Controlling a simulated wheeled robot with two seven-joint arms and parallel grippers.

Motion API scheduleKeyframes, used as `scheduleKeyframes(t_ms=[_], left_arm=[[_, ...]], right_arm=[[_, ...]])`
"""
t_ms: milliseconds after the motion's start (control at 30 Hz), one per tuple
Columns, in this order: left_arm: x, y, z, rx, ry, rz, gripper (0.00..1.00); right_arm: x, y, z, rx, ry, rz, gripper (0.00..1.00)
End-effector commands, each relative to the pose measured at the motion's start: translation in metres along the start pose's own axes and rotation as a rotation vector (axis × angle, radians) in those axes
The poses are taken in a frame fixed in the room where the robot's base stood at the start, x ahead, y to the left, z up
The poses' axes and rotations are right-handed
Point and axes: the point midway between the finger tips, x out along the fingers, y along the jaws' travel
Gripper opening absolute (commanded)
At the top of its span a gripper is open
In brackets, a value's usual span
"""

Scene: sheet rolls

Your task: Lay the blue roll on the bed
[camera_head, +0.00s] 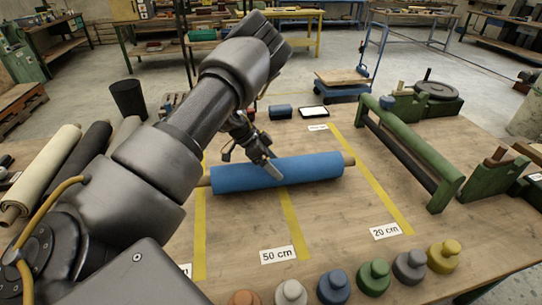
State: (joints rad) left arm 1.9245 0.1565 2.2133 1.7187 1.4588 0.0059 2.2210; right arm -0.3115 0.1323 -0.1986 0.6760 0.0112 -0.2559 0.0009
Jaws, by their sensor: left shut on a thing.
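The blue roll (300,173) lies across the middle of the wooden table (343,214), with short brown core ends showing at both sides. It spans across yellow tape lines. My left gripper (262,164) reaches down over the roll's left part and is shut on it. The far side of the grip is hidden by the gripper itself. Whether the roll rests on the wood or hangs just above it I cannot tell. No part in view is clearly marked as a bed. My right gripper does not show.
A green frame (412,152) stands right of the roll. Several coloured knobbed weights (335,286) line the front edge. Cream (45,165) and dark rolls lie at left, near a black bin (128,99). Labels (278,255) mark the tape lines. Bare wood lies before the roll.

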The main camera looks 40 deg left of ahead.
Motion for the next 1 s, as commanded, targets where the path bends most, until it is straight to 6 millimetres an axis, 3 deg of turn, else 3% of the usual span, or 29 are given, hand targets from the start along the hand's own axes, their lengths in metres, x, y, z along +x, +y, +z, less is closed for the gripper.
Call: scheduleKeyframes(t_ms=[467, 500, 633, 867, 1000], left_arm=[[0.007, -0.002, 0.003, 0.004, 0.01, 0.0, 0.1], [0.009, -0.002, 0.006, 0.001, 0.003, 0.0, 0.82], [0.009, -0.002, 0.006, 0.001, 0.003, 0.0, 0.99], [0.008, -0.002, 0.006, 0.001, 0.003, 0.0, 1.0], [-0.002, -0.002, 0.005, 0.0, 0.004, -0.003, 1.0]], right_arm=[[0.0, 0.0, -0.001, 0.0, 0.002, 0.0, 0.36], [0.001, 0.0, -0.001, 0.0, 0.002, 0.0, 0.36], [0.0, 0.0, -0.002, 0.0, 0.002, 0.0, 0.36], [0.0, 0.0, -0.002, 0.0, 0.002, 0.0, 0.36], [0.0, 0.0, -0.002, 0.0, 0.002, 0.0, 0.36]])
